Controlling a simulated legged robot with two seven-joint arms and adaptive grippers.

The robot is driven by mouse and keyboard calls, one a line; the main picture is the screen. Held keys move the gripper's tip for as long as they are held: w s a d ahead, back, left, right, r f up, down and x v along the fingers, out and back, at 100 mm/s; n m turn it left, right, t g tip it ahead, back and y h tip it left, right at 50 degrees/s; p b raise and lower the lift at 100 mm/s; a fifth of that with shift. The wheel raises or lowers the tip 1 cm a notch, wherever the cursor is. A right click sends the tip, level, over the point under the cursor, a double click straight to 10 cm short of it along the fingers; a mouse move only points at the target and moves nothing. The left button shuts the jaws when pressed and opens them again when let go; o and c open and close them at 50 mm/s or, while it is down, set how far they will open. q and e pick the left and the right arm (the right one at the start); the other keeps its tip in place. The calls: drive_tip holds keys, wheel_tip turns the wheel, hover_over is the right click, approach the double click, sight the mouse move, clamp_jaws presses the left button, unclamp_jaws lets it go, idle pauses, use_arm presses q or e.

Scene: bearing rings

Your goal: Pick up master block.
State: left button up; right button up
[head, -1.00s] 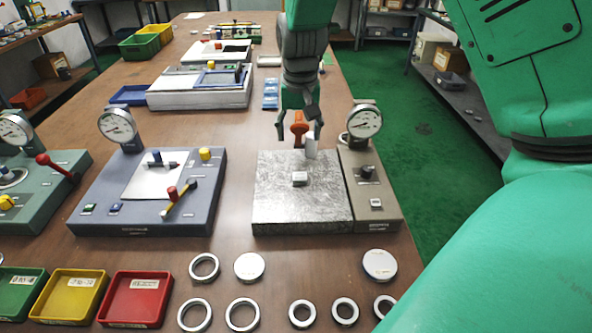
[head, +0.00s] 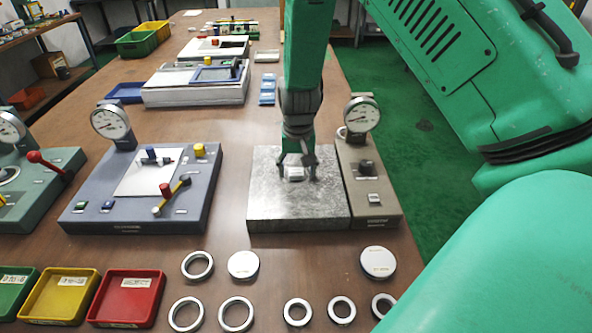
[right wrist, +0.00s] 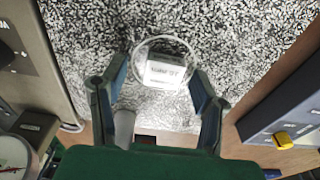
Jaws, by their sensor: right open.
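The master block is a small pale block with a printed label (head: 295,174), lying on the speckled grey surface plate (head: 270,212). In the right wrist view the block (right wrist: 165,74) shows between the fingertips, with a thin round outline around it. My right gripper (head: 297,168) is open, pointing down over the block, one finger on each side. Gaps show between block and fingers in the wrist view (right wrist: 159,68); I cannot tell how far the tips are above the plate. My left gripper is not in view.
A taupe dial-gauge stand (head: 368,190) stands close to the plate's right side. A blue-grey gauge fixture (head: 130,205) is to the left. Several metal rings (head: 237,314) and discs lie in front.

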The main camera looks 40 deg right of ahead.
drive_tip(key=shift+w+d+f, duration=0.1)
drive_tip(key=shift+d+f, duration=0.1)
drive_tip(key=shift+f, duration=0.15)
drive_tip(key=shift+w+a, duration=0.15)
drive_tip(key=shift+a, duration=0.15)
drive_tip(key=shift+c, duration=0.8)
drive_tip(key=shift+a+r, duration=0.1)
drive_tip(key=shift+a, duration=0.05)
clamp_jaws()
